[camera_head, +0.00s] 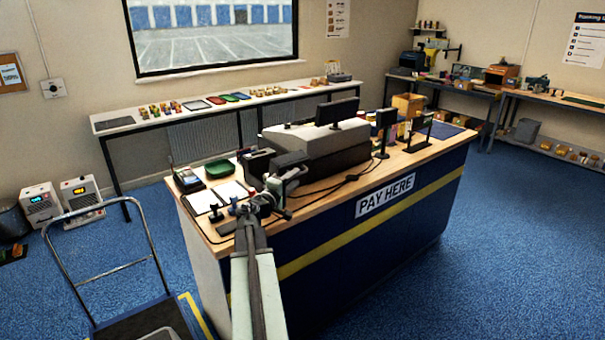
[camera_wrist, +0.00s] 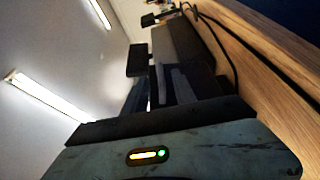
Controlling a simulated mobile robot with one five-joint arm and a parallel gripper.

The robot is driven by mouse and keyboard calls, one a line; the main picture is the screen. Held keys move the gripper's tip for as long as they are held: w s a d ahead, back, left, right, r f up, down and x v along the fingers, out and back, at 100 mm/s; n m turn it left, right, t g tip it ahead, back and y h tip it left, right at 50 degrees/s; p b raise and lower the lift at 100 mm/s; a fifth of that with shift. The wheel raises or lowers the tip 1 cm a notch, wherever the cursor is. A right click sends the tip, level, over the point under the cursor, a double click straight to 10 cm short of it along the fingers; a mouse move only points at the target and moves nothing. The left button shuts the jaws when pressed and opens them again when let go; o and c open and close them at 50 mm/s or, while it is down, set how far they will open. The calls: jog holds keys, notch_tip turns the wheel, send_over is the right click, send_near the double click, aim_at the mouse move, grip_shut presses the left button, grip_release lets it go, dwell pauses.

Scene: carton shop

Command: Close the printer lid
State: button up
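The likely printer is a small black box (camera_head: 257,164) on the counter, left of the cash register. A dark shape beside it overlaps my gripper, so I cannot tell how the lid stands. My gripper (camera_head: 296,167) is over the counter at the end of my outstretched arm, close to the right of that box and in front of the register. In the wrist view my gripper's fingers (camera_wrist: 173,86) are dark against a dark background. I cannot tell whether they are apart, and no held object shows. The printer cannot be made out clearly there.
The cash register (camera_head: 318,143) with a screen stands behind my gripper. Black cables run along the wooden counter (camera_head: 343,192). A card terminal (camera_head: 187,180), green tray (camera_head: 219,168) and white papers lie at the left. A cart (camera_head: 130,318) stands on the floor, left.

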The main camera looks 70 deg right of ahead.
jog(key=d, duration=0.3)
jog(key=s+d, duration=0.1)
jog(key=d, duration=0.1)
grip_shut()
jog(key=shift+a, duration=0.1)
dwell(1.1)
